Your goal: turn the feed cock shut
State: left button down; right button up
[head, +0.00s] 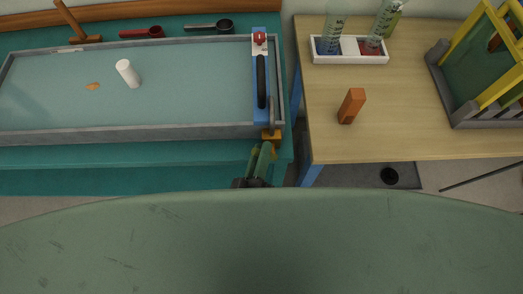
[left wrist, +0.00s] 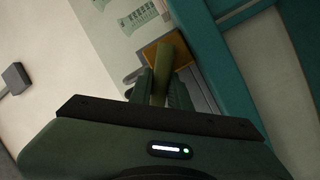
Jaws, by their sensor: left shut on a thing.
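The feed cock (head: 271,134) is an orange-brass fitting at the near right corner of the glass flume (head: 150,133). In the left wrist view its brass body (left wrist: 153,47) shows behind an olive lever (left wrist: 163,68). My left gripper (head: 261,155) is at the cock, on its near side. In the left wrist view, the gripper's two fingers (left wrist: 162,88) are shut on the lever, one on each side. The fingers hide part of the lever. My right gripper is in neither view.
A blue bracket with a black handle and red knob (head: 260,39) spans the flume's right end. A wooden table (head: 400,130) at right bears an orange block (head: 351,105), a bottle tray (head: 350,59) and a yellow frame (head: 480,80).

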pick_arm(q)
jog(key=shift+a+f+n+t+y+b, duration=0.1)
jog(key=shift+f+n+t+b, duration=0.3)
jog(key=shift+n+b, duration=1)
jog(key=shift+a+f+n+t+y+b, duration=0.15)
jog(key=shift+f+n+t+b, duration=0.25)
jog(key=shift+n+b, duration=1.05)
jog(key=shift+a+f+n+t+y+b, duration=0.1)
jog(key=shift+f+n+t+b, duration=0.3)
jog(key=shift+n+b, duration=1)
jog(key=c, duration=1.3)
grip_release()
jog(key=shift+s, duration=0.1)
